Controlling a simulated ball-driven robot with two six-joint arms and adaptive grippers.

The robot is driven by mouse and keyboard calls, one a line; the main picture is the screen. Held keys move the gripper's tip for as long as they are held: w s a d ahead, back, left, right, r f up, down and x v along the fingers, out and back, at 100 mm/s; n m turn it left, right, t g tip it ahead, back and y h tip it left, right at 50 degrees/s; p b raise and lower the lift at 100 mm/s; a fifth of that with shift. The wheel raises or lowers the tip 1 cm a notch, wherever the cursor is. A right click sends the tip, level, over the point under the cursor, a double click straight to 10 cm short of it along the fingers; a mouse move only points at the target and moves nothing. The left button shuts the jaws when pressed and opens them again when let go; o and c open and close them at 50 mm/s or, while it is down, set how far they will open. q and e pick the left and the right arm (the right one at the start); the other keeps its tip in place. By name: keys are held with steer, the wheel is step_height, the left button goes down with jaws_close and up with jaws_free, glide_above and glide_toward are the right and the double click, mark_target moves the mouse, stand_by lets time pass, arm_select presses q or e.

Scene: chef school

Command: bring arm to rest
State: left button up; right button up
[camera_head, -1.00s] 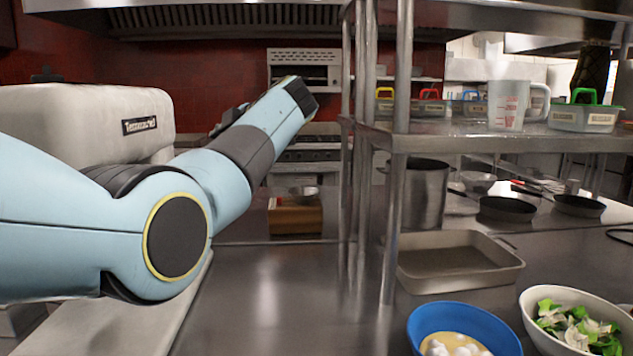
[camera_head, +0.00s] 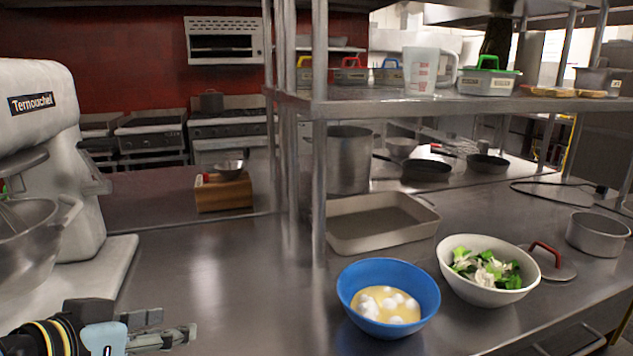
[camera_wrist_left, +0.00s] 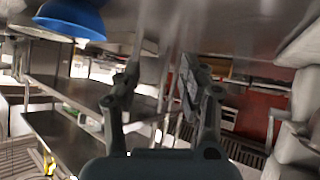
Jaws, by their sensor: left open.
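My left gripper (camera_head: 168,328) is at the lower left of the head view, low by the front of the steel counter (camera_head: 215,270). It points to the right, and its fingers are apart with nothing between them. In the left wrist view the two fingers (camera_wrist_left: 160,85) also stand open and empty. The counter surface shows along the top of that view, with the blue bowl (camera_wrist_left: 75,18) at its upper left. My right gripper is in neither view.
A white stand mixer (camera_head: 75,165) stands at the left, close to my left gripper. The blue bowl (camera_head: 352,301) of eggs and a white bowl (camera_head: 465,287) of greens are to the right. A shelf post (camera_head: 319,180) and grey pan (camera_head: 345,240) stand behind. The counter between mixer and bowls is clear.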

arm_select(q)
steer(key=s+a+f+n+g+y, duration=0.1)
steer(key=s+a+f+g+y, duration=0.2)
steer(key=s, duration=0.6)
steer(key=s+a+f+g+y, duration=0.2)
steer(key=s+a+g, duration=0.15)
steer(key=s, duration=0.65)
steer(key=s+a+f+g+b, duration=0.15)
steer(key=f+b, duration=0.25)
steer(key=f, duration=1.4)
steer(key=s+a+f+b, duration=0.2)
steer(key=f+b, duration=0.3)
steer(key=f, duration=1.4)
steer(key=s+a+f+g+b, duration=0.1)
steer(key=s+f+b, duration=0.4)
steer(key=s+f, duration=1.2)
step_height(320, 180, down, 3)
steer(key=shift+s+a+r+n, duration=0.1)
steer(key=shift+s+a+n, duration=0.05)
steer(key=shift+s+n, duration=0.15)
steer(key=shift+w+g+b, duration=0.1)
steer(key=shift+g+b, duration=0.2)
